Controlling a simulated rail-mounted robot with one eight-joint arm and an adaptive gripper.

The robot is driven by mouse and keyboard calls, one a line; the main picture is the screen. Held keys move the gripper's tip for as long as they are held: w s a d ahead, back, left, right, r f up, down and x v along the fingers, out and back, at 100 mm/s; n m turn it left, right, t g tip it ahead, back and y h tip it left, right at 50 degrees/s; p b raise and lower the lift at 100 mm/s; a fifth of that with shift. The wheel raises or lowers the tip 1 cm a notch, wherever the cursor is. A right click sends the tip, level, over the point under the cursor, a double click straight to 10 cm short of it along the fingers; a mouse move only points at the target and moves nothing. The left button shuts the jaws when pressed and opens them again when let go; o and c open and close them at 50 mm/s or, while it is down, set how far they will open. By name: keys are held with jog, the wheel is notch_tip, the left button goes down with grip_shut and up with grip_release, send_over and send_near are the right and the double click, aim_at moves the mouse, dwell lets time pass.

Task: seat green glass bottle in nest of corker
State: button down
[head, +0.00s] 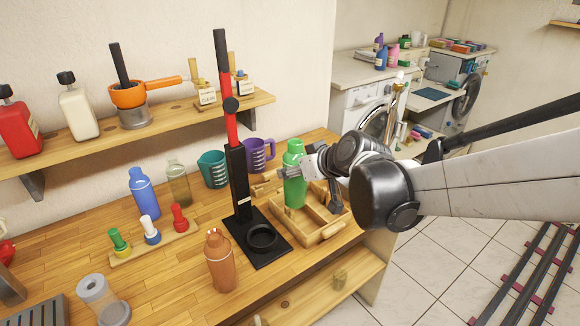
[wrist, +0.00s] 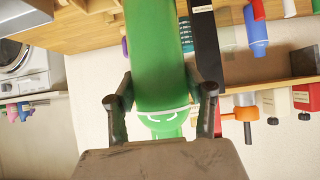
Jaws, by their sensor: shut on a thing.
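The green glass bottle (head: 294,178) is upright above or in the wooden tray, to the right of the corker; I cannot tell whether its base touches the tray. My gripper (head: 298,162) is shut on it near its upper part. In the wrist view the bottle (wrist: 158,60) lies between the two fingers of my gripper (wrist: 162,100). The corker (head: 240,180) is a black stand with a red upper section and a black base plate. Its nest (head: 262,237) is a round black ring on that plate, and it looks empty.
The wooden tray (head: 333,230) adjoins the corker base. A copper shaker (head: 220,262) stands just in front of the corker. Blue (head: 144,194) and olive (head: 178,183) bottles stand left, and teal (head: 213,169) and purple (head: 258,155) jugs behind. A wall shelf (head: 180,125) overhangs the back.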

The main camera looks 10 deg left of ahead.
jog(key=s+a+f+n+g+y, duration=0.15)
jog(key=s+a, duration=0.25)
jog(key=a, duration=0.5)
notch_tip(320, 180, down, 10)
jog(key=shift+s+f+n, duration=0.15)
jog(key=shift+f+n, duration=0.1)
jog(key=shift+n, duration=0.2)
jog(key=shift+d+f, duration=0.1)
jog(key=shift+f, duration=0.05)
jog(key=c, duration=0.9)
grip_release()
jog(key=shift+o, duration=0.2)
